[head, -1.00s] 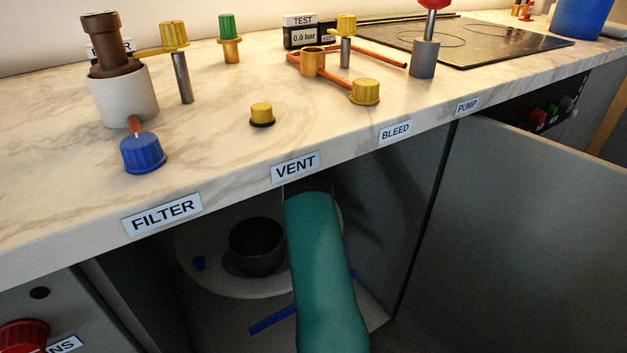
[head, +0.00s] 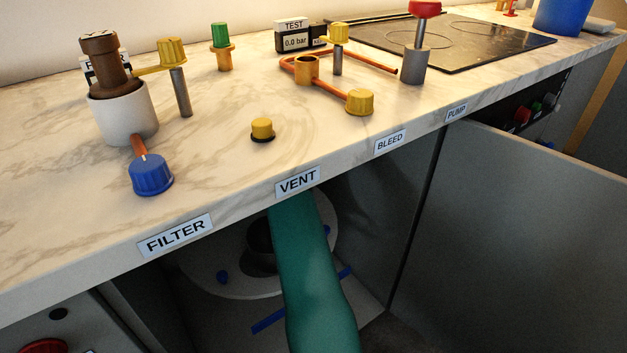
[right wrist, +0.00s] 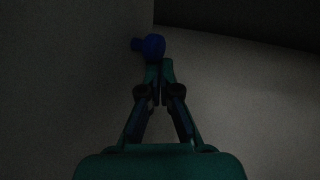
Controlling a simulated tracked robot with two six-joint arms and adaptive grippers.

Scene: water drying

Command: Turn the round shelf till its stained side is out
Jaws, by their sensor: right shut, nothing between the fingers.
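The round shelf (head: 242,289) is a pale disc inside the open cupboard under the counter. A dark pot (head: 258,246) stands on it, partly behind my green right arm. No stain shows on the visible part. My right gripper is hidden in the head view. In the right wrist view my right gripper (right wrist: 160,66) is shut and empty, its fingertips close to a blue piece (right wrist: 153,46); I cannot tell if they touch. My left gripper is not in view.
A blue bar (head: 269,319) lies low in the cupboard, in front of the shelf. The counter edge (head: 240,212) hangs over the opening. The open grey door (head: 510,240) stands at right. Valves and a white cup (head: 125,118) stand on the counter.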

